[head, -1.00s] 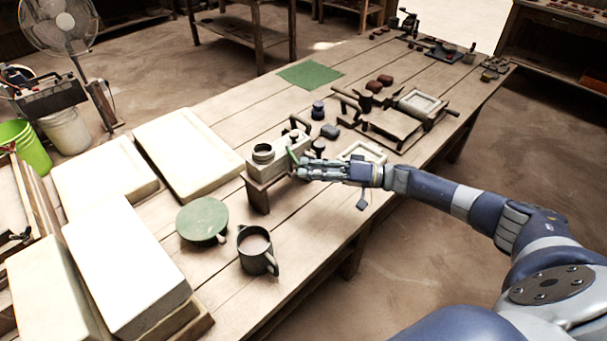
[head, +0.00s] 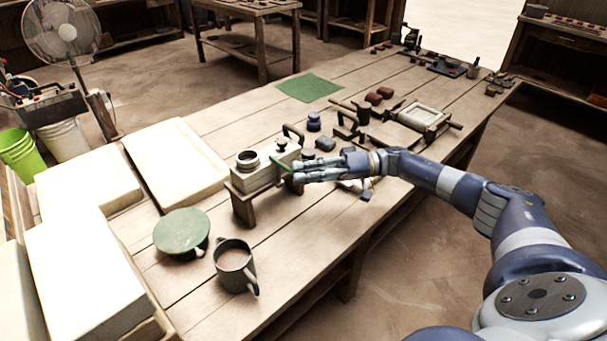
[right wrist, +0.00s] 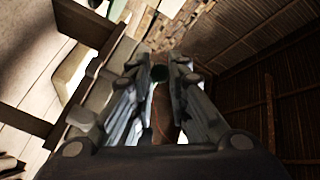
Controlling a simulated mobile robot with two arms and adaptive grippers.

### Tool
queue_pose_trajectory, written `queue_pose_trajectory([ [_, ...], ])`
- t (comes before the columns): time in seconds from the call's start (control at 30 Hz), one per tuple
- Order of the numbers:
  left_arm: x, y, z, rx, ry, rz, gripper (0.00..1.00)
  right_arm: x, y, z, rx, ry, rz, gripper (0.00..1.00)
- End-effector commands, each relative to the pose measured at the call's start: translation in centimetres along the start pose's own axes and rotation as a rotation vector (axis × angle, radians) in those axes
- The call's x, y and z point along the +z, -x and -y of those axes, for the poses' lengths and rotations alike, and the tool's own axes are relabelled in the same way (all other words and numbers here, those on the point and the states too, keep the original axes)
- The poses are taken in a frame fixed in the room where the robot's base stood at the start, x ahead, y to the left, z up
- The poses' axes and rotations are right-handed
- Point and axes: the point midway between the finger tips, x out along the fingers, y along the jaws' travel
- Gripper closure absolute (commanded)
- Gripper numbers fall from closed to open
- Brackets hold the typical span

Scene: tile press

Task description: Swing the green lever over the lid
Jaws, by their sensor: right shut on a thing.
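The green lever (head: 280,164) is a thin bar at the front side of a pale box-shaped press (head: 257,177). The press stands on a small wooden stand. A dark round collar (head: 248,158) and a dark knob (head: 282,146) are on its top; I cannot tell clearly where the lid's edges are. My right gripper (head: 297,172) is at the right end of the press, shut on the green lever. In the right wrist view a dark green round end (right wrist: 158,72) shows between the fingertips. The fingers hide part of the lever. My left gripper is not in view.
A dark mug (head: 235,262) and a green round disc (head: 182,231) stand in front of the press. Pale slabs (head: 175,160) lie left. A dark blue jar (head: 314,121), a framed tray (head: 421,117) and a green mat (head: 310,88) lie behind.

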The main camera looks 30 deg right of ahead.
Motion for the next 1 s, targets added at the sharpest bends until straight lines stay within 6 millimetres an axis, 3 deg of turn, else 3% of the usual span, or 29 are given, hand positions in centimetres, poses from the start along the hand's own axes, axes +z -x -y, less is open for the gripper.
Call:
queue_pose_trajectory([
  [0.17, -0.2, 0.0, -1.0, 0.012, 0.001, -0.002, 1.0, 0.2, 0.0, -0.1, 0.002, -0.001, 0.004, 1.0],
  [0.2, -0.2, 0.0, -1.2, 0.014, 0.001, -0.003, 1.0, 0.2, 0.0, -0.1, 0.002, -0.001, 0.004, 0.75],
  [0.27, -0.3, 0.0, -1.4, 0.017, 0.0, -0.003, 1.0, 0.2, 0.0, -0.1, 0.001, -0.001, 0.003, 0.62],
  [0.67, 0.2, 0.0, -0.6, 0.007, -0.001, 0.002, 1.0, 0.0, 0.4, 0.0, 0.001, 0.0, 0.0, 0.62],
  [0.77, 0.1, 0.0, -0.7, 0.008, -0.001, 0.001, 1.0, 0.0, 1.5, -0.1, 0.003, 0.0, -0.001, 0.62],
  [1.0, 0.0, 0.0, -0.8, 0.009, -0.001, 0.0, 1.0, 0.0, 6.8, -0.2, 0.005, -0.002, -0.003, 0.62],
])
